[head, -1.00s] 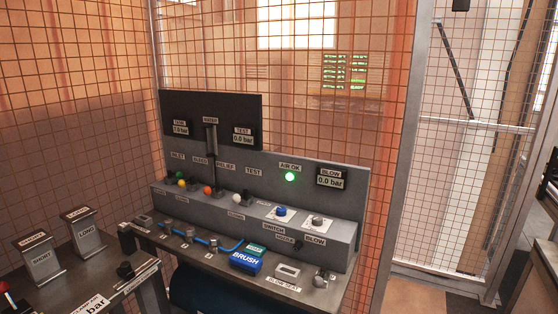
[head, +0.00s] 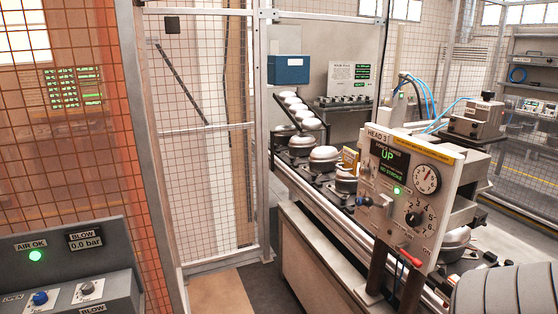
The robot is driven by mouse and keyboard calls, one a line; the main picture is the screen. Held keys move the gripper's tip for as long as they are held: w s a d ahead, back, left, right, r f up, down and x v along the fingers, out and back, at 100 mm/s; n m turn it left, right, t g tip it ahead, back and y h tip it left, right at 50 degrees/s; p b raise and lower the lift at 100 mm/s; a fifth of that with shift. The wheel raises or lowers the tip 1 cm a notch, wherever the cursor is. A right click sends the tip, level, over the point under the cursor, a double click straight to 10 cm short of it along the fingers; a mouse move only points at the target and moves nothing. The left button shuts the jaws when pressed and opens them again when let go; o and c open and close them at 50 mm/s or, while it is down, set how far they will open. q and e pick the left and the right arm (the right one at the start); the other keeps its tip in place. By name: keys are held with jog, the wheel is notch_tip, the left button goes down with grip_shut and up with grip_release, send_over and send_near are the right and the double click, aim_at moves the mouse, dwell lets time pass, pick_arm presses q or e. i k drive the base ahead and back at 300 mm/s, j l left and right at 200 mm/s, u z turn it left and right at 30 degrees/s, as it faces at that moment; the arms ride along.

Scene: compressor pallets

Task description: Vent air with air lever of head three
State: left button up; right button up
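The head three panel (head: 388,208) stands at the right of the head view, a pale upright plate marked HEAD 3. Its dark display (head: 389,165) reads UP in green, with smaller green text below. A round gauge (head: 426,179), a lit green lamp (head: 396,190) and a black selector knob (head: 413,218) are on its face. A lever with a red grip (head: 411,258) sits at the panel's lower edge, slanting down to the right. Its label is too small to read, so I cannot confirm it is the air lever. Neither of my grippers is in view.
A conveyor line (head: 318,205) with several rounded metal housings runs behind the panel. A grey ribbed round shape (head: 505,290) fills the lower right corner. A control console (head: 70,270) stands at lower left by a mesh fence (head: 200,130). Floor shows between them.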

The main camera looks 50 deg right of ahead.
aim_at(400, 248)
jog(key=z, duration=2)
